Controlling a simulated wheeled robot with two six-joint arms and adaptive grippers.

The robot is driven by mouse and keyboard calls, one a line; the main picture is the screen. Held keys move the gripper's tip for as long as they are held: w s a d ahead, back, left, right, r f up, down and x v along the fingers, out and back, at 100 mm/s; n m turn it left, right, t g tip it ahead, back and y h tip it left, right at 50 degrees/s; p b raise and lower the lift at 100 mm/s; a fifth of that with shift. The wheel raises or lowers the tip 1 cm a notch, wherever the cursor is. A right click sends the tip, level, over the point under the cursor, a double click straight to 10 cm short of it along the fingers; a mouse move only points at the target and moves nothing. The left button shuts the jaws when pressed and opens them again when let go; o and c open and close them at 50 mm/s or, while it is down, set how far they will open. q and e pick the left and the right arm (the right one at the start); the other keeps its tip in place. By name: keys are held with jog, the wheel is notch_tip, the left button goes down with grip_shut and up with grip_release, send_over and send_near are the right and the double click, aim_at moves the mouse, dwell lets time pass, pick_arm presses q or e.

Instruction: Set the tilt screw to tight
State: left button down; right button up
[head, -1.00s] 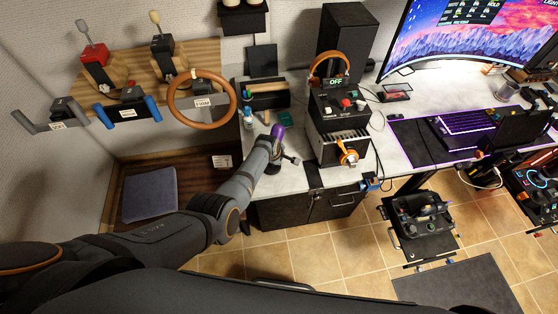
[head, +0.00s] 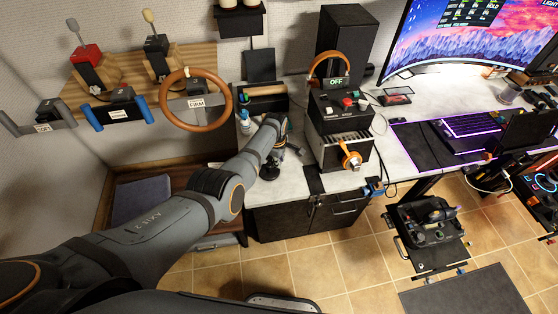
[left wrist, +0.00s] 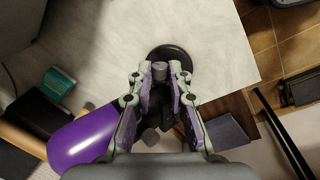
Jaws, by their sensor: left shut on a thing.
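A small grey cylindrical knob (left wrist: 160,71), which looks like the tilt screw, sits between the fingertips of my left gripper (left wrist: 160,82) in the left wrist view. The gripper is shut on it. Behind it is a dark round base (left wrist: 172,54) on the pale desk top. In the head view the dark base (head: 270,172) stands near the desk's front left edge, below my left wrist. A glossy purple rounded piece (left wrist: 82,140) is close beside the left finger. My wrist hides the fingers in the head view, and no tight marking is readable. My right gripper is out of view.
A black control box (head: 338,110) with an OFF display stands right of my left arm. A wooden steering wheel (head: 196,126) is on the wall at left. A small teal box (left wrist: 58,83) lies left of the gripper. The desk edge is close.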

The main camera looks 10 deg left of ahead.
pick_arm(q)
jog(key=c, duration=1.3)
grip_release()
jog(key=shift+o, duration=0.2)
notch_tip(320, 180, up, 12)
jog(key=s, duration=0.1)
jog(key=shift+s+a, duration=0.2)
jog(key=shift+s, duration=0.1)
jog(key=shift+f, duration=0.1)
